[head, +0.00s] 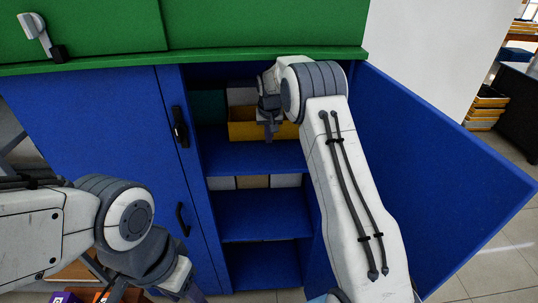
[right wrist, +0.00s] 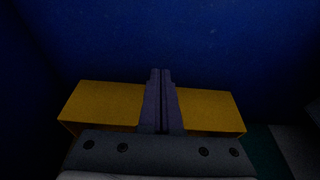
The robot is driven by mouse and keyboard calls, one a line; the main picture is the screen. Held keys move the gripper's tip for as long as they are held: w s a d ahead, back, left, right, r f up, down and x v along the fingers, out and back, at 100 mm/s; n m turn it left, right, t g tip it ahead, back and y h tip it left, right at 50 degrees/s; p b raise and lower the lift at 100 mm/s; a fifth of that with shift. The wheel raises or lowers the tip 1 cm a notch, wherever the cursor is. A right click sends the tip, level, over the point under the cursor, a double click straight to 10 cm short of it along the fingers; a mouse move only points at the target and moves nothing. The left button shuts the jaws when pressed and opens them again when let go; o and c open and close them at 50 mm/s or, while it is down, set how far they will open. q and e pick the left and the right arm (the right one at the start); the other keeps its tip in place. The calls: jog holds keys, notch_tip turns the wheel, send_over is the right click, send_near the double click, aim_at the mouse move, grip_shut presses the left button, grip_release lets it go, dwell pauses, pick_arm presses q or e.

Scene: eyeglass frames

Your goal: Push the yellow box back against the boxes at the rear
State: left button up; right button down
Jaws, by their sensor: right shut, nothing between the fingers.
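The yellow box (head: 240,131) sits on the upper shelf of the open blue cabinet, and my right arm partly covers it. Behind it stand a teal box (head: 208,106) and a pale grey box (head: 240,97). My right gripper (head: 270,131) is shut and empty, with its fingers in front of the yellow box. In the right wrist view the shut fingers (right wrist: 161,75) cross the middle of the yellow box (right wrist: 98,103); I cannot tell whether they touch it. My left gripper (head: 187,291) is low at the bottom edge, its fingers partly cut off.
The open cabinet door (head: 430,165) stands to the right of my right arm. The closed blue door (head: 105,125) is on the left. A lower shelf (head: 262,213) holds several pale and brown boxes at its back. The front of that shelf is clear.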

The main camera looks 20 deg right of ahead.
jog(key=s, duration=0.1)
jog(key=s+a+b, duration=0.1)
jog(key=s, duration=0.1)
jog(key=s+b, duration=0.1)
jog(key=s, duration=0.1)
jog(key=shift+a+f, duration=0.15)
jog(key=shift+a, duration=0.15)
jog(key=shift+s+a+b, duration=0.2)
jog(key=shift+s+b, duration=0.25)
jog(key=shift+s, duration=0.3)
